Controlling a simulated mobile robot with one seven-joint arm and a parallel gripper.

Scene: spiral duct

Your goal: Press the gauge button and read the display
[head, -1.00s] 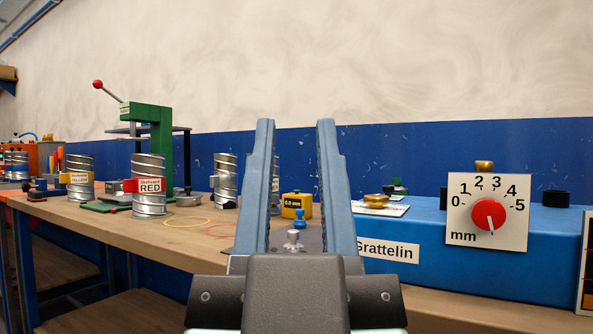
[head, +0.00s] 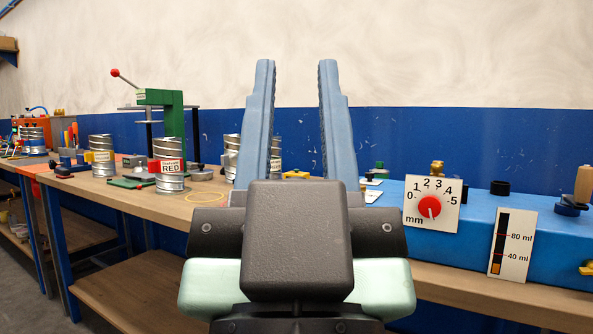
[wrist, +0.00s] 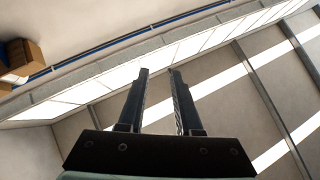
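My gripper (head: 296,62) points upward in the head view, its two blue fingers apart with nothing between them. It also shows open and empty in the wrist view (wrist: 158,71), which faces the ceiling and wall. A small yellow block, the likely gauge (head: 296,174), shows only its top between the fingers, behind my gripper. Its display and any button are hidden now. A white dial plate (head: 432,203) marked 0 to 5 mm, with a red knob (head: 429,207), stands on the blue unit at right.
The wooden bench (head: 190,205) holds metal duct pieces, including one labelled RED (head: 170,180), and a green lever press (head: 160,98). The blue unit (head: 470,240) carries a 40/80 ml level plate (head: 511,245) and several black and brass fittings. A lower shelf (head: 150,305) lies under the bench.

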